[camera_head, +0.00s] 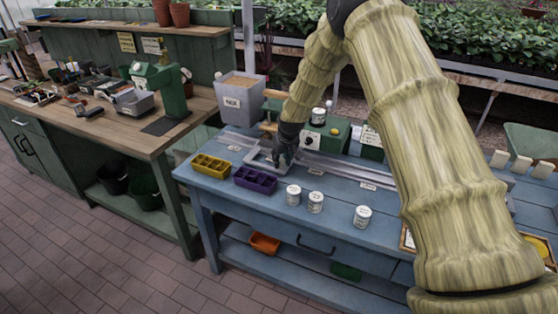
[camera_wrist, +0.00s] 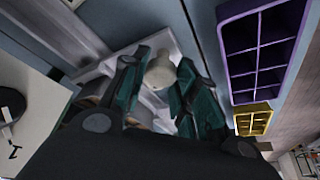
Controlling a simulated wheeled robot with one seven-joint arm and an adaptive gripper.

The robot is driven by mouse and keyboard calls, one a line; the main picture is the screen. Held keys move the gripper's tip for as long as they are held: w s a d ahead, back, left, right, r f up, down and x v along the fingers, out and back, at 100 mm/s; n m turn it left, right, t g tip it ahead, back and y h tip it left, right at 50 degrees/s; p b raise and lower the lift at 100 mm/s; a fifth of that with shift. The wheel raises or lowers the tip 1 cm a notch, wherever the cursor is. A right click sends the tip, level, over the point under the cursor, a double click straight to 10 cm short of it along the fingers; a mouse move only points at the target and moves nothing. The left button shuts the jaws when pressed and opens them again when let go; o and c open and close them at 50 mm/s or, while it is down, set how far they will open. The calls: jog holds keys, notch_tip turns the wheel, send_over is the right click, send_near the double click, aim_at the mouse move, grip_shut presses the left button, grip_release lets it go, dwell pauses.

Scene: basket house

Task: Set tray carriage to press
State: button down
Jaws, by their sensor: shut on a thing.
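The tray carriage (camera_head: 256,163) is a light grey frame on a long metal rail (camera_head: 345,171) on the blue bench. Its pale plate also shows in the wrist view (camera_wrist: 118,62), between and beyond my fingers. My gripper (camera_head: 285,158) is at the carriage's right side, pointing down. In the wrist view its teal fingers (camera_wrist: 160,75) are closed around a pale rounded knob (camera_wrist: 159,66). Small labels lie along the rail, too small to read. My arm hides part of the rail's right end. I cannot tell which station is the press.
A purple tray (camera_head: 255,180) and a yellow tray (camera_head: 210,166) sit in front of the rail. Several white jars (camera_head: 315,202) stand on the bench front. A grey labelled hopper (camera_head: 240,98) and green boxes (camera_head: 328,138) stand behind the rail.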

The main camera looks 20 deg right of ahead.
jog(key=c, duration=1.1)
grip_release()
jog(key=v, duration=1.2)
jog(key=shift+d, duration=0.1)
jog(key=shift+s, duration=0.1)
